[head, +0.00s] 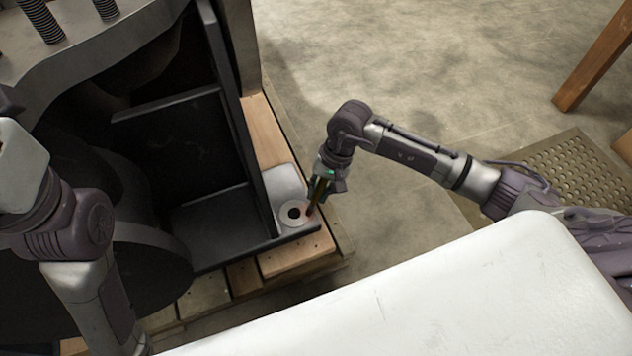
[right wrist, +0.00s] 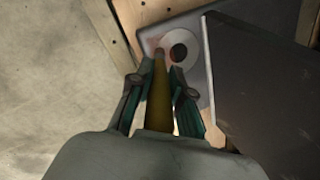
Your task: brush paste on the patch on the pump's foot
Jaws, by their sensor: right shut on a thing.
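The pump's foot (head: 289,185) is a grey metal plate with a bolt hole inside a pale round ring (head: 293,213). In the right wrist view the ring (right wrist: 181,68) has a faint reddish patch (right wrist: 149,44) at its left side. My right gripper (head: 322,187) is shut on a slim brush (head: 317,194) with a yellow-brown handle (right wrist: 159,105). The brush points down at the ring's edge, and its tip is at or just above the patch; contact cannot be told. The left arm shows at the left, but its gripper is out of view.
A dark upright metal wall (head: 235,120) rises right beside the foot. The foot rests on a wooden pallet (head: 295,262). Large dark machine parts fill the left. Bare concrete floor (head: 420,60) lies open to the right, with a perforated mat (head: 570,165) farther right.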

